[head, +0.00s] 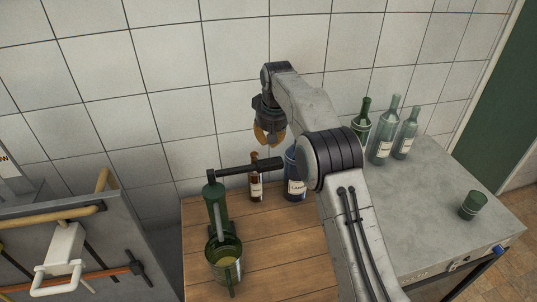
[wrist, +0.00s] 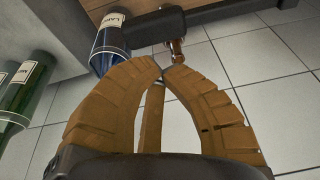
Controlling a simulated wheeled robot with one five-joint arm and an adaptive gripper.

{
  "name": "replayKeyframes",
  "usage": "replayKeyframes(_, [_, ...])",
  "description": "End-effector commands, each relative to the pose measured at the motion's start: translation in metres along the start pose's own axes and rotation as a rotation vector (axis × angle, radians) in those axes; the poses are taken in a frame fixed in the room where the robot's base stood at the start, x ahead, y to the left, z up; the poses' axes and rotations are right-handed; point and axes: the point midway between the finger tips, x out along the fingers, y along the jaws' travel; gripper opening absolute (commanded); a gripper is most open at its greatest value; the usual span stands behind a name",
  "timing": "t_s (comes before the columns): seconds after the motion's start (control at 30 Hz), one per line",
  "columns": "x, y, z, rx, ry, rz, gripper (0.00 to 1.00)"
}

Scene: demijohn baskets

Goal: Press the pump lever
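The green pump (head: 216,207) stands at the left of the wooden tabletop. Its black lever (head: 252,167) sticks out about level to the right from the pump's top. The lever also shows in the wrist view (wrist: 155,28), beyond my fingertips. My gripper (head: 269,141) hangs above the outer end of the lever in the head view, with its orange fingers pointing down. In the wrist view the fingertips (wrist: 167,70) come together with nothing held between them. They look apart from the lever. A green vessel with yellowish content (head: 225,262) stands in front of the pump.
A brown bottle (head: 256,187) and a blue bottle (head: 294,186) stand behind the lever near the wall. Several green bottles (head: 383,135) and a green cup (head: 472,205) stand on the grey counter at right. The tiled wall closes off the back.

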Motion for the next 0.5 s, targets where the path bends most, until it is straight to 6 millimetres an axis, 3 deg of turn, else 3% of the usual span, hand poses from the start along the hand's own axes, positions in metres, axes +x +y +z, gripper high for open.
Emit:
replayKeyframes(0.2, [0.028, 0.0, 0.0, 0.0, -0.004, 0.0, 0.0])
replayKeyframes(0.5, [0.046, 0.0, 0.005, 0.0, 0.0, 0.0, 0.0])
